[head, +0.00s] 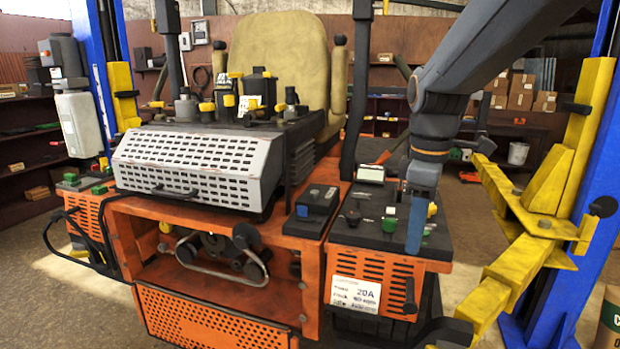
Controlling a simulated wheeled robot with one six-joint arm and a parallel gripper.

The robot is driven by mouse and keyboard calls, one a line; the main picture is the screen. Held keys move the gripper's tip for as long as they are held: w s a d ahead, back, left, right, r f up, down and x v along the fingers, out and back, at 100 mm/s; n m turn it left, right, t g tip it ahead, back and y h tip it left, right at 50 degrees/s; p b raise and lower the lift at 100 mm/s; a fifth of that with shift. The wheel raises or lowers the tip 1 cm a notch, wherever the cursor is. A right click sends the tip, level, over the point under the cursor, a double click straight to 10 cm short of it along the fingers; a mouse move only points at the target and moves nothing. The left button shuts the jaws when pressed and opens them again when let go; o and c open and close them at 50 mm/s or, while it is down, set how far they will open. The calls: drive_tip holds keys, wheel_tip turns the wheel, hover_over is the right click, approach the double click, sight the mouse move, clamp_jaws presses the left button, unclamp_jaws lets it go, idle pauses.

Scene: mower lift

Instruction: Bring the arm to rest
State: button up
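My dark grey arm (470,60) reaches in from the upper right and bends downward at the wrist. My gripper (414,245) points down over the right-hand control panel (375,238) of the orange mower (215,225). A flat blue part shows at its lower end, close to the panel top. Whether it touches the panel cannot be told. The finger gap is not visible, so I cannot tell whether it is open or shut. No held object can be made out.
The panel carries a green knob (390,222) and a small display (371,173). A grey perforated cover (195,160) and tan seat (278,55) lie further left. A yellow lift arm (510,265) and blue post (560,290) stand at right.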

drive_tip(key=s+f+m, duration=0.3)
drive_tip(key=f+m, duration=0.1)
drive_tip(key=f, duration=0.2)
drive_tip(key=s+f+m+b, duration=0.1)
drive_tip(key=s+f+m, duration=0.1)
drive_tip(key=f+m, duration=0.2)
drive_tip(key=s+f+m+t+b, duration=0.1)
drive_tip(key=s+f+m, duration=0.2)
drive_tip(key=f, duration=0.5)
drive_tip(key=shift+s+a+f+m, duration=0.25)
drive_tip(key=shift+s+m, duration=0.1)
drive_tip(key=shift+m, duration=0.35)
drive_tip(key=shift+c, duration=0.2)
